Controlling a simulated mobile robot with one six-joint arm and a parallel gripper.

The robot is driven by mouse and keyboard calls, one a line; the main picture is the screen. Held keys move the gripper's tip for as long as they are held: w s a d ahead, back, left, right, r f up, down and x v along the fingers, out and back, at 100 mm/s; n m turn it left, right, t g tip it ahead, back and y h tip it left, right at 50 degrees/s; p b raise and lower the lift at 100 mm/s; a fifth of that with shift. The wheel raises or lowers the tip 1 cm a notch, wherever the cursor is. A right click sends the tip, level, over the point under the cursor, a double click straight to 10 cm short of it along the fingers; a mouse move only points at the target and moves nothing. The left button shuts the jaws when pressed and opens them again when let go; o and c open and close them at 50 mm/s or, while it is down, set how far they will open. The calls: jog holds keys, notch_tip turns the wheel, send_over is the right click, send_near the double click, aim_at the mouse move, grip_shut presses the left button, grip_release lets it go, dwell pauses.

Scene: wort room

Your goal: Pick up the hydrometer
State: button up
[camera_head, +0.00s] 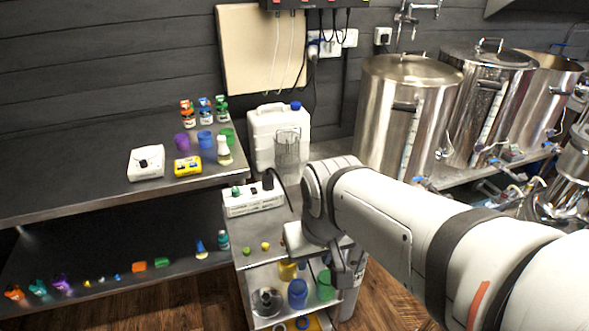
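I cannot clearly make out a hydrometer in this view. A tall clear vessel (288,155) stands in front of a white jerrycan with a blue cap, and I cannot tell what is inside it. My white arm reaches in from the lower right. My gripper (344,283) points down at the right front edge of the small metal cart (262,262). It is small and partly dark here, so I cannot tell whether its fingers are open or shut, or whether they hold anything. My arm hides part of the cart's top.
A power strip (254,199) and small green and yellow balls lie on the cart; cups stand on its lower shelf. The left bench (70,165) holds bottles, cups, a white box and a yellow device. Large steel kettles (405,120) stand at right.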

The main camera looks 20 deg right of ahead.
jog(key=w+d+f+m+y+b, duration=0.1)
jog(key=w+f+m+y, duration=0.2)
jog(key=w+m+y, duration=0.3)
jog(key=w+f+m+y+b, duration=0.25)
jog(key=m+y, duration=0.25)
jog(key=m, duration=0.4)
jog(key=w+d+f+m+t+h, duration=0.1)
jog(key=w+d+m+t, duration=0.35)
jog(key=d, duration=0.25)
jog(key=w+d+f+m+t, duration=0.2)
jog(key=w+d+m+t, duration=0.15)
jog(key=d+m, duration=0.3)
jog(key=w+d+f+m+t+h, duration=0.1)
jog(key=w+d+m+t, duration=0.3)
jog(key=d, duration=0.3)
jog(key=shift+t, duration=0.5)
jog(key=x, duration=0.6)
jog(key=shift+a+p, duration=0.4)
jog(key=shift+a, duration=0.05)
jog(key=shift+c, duration=0.5)
grip_shut()
